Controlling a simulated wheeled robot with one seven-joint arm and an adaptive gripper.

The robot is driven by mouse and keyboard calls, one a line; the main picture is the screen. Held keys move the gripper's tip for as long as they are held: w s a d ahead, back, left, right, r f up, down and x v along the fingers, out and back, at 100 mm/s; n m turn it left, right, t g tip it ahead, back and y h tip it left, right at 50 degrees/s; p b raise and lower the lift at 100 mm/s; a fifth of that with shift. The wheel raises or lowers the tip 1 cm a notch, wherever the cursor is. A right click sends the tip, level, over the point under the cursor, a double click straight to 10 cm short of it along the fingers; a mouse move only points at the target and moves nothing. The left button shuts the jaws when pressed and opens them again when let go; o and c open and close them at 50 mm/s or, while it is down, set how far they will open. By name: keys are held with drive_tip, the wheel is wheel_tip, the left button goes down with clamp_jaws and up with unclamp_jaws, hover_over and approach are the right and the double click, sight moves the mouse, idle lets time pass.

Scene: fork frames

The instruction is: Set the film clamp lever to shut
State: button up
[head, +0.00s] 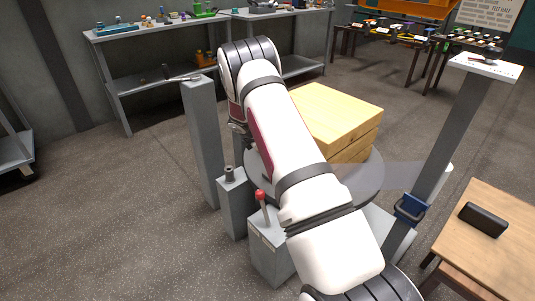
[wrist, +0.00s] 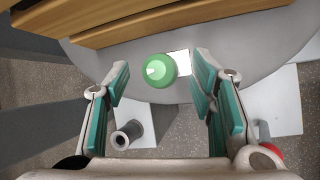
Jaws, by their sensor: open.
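My gripper (wrist: 161,82) is open in the wrist view, its teal-padded fingers spread on either side of a round green knob (wrist: 158,70). The knob appears below the fingers, with a gap on both sides and no contact visible. A white patch shows beside it, by the edge of the grey turntable (wrist: 230,38). In the head view my arm hides the green knob and most of the gripper. A lever with a red knob (head: 261,194) stands on a grey box; part of it shows in the wrist view (wrist: 268,153). No label tells which is the film clamp lever.
Wooden boxes (head: 340,110) are stacked on the turntable. A tall grey post (head: 203,140) and a short pedestal (head: 231,205) with a dark spool (head: 229,173) stand left of my arm. A slanted mast (head: 452,125) and wooden table (head: 490,250) stand right. Open floor lies left.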

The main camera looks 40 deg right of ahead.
drive_tip(key=v, duration=0.8)
drive_tip(key=shift+r, duration=0.35)
drive_tip(key=shift+a+r, duration=0.1)
drive_tip(key=shift+a, duration=0.05)
